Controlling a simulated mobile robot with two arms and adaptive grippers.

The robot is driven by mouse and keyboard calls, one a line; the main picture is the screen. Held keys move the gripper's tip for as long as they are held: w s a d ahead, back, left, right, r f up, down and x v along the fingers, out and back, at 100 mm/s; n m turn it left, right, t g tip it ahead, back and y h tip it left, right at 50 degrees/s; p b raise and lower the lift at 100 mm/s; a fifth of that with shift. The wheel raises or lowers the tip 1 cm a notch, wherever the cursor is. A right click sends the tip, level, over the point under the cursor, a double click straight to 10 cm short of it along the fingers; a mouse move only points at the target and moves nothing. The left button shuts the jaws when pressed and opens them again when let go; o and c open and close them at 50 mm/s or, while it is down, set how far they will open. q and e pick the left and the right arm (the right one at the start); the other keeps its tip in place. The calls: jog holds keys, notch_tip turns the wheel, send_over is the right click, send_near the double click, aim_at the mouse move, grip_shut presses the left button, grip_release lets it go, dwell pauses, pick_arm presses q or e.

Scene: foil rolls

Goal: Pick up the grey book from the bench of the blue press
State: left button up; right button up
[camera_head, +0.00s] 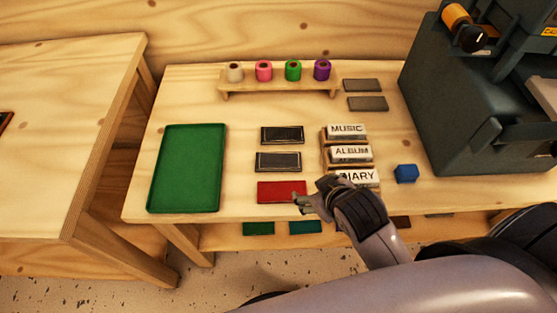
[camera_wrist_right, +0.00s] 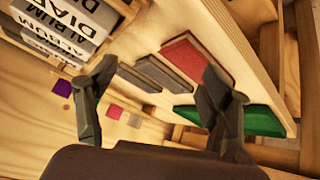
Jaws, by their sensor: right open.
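The press (camera_head: 450,110), dark blue-grey, stands at the right of the bench (camera_head: 245,100). A dark grey book (camera_head: 278,161) lies flat mid-bench, between a blackish book (camera_head: 282,135) behind it and a red book (camera_head: 281,192) in front. Two plain grey slabs (camera_head: 362,85) (camera_head: 367,103) lie farther back, left of the press. My right gripper (camera_head: 303,202) is open and empty at the red book's right end; whether it touches is unclear. In the right wrist view its open fingers (camera_wrist_right: 160,88) frame the dark books (camera_wrist_right: 160,73), with the red book (camera_wrist_right: 197,58) beyond. My left gripper is out of view.
A green tray (camera_head: 187,168) lies at the left. A rack of labelled blocks (camera_head: 347,153) and a blue cube (camera_head: 406,173) are right of the books. Coloured rolls stand on a small riser (camera_head: 279,90) at the back. More books (camera_head: 258,228) lie on a lower shelf.

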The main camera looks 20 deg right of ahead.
jog(key=w+a+r+n+t+y, duration=0.2)
jog(key=w+a+r+n+t, duration=0.3)
jog(key=w+r, duration=0.45)
jog(key=w+a+r+n+t+y, duration=0.35)
jog(key=w+a+r+t, duration=0.3)
jog(key=r, duration=0.55)
jog(key=s+a+r+n+g+y, duration=0.25)
jog(key=a+r+n+y, duration=0.35)
jog(key=n, duration=0.3)
jog(key=s+a+r+n+g+y, duration=0.2)
jog(key=a+r+n+g+y, duration=0.15)
jog(key=a+n+y, duration=0.4)
jog(key=s+a+f+n+g+y, duration=0.2)
jog(key=s+a+n+g, duration=0.3)
jog(key=n+g, duration=0.7)
jog(key=n+g+h, duration=0.1)
jog(key=n+h, duration=0.9)
jog(key=h, duration=1.1)
send_over(277, 161)
notch_tip(277, 161, down, 18)
notch_tip(277, 161, down, 11)
jog(key=shift+w+f+p, duration=0.1)
jog(key=shift+p, duration=1.15)
notch_tip(277, 161, down, 4)
jog(key=shift+a+f+p, duration=0.1)
jog(key=shift+f+p, duration=0.15)
jog(key=shift+p, duration=0.55)
jog(key=shift+f, duration=0.5)
